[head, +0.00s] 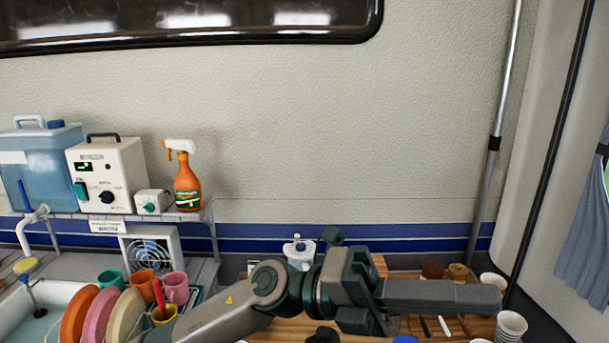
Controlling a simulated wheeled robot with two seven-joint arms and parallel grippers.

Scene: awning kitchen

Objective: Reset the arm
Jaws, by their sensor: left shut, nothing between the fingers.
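My left arm comes in from the bottom left and reaches to the right, low across the view. Its gripper (484,297) is at the right end, in front of or above the wooden table (290,331). The fingers lie together as one grey shape, shut with nothing held. My arm hides part of the table and some things on it. My right gripper is not in view.
Paper cups (511,325) stand close to the gripper's tip at right. A rack of colored plates (76,314) and mugs (174,287) stands at left. An orange spray bottle (187,184) is on the shelf. The wall above the arm is clear.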

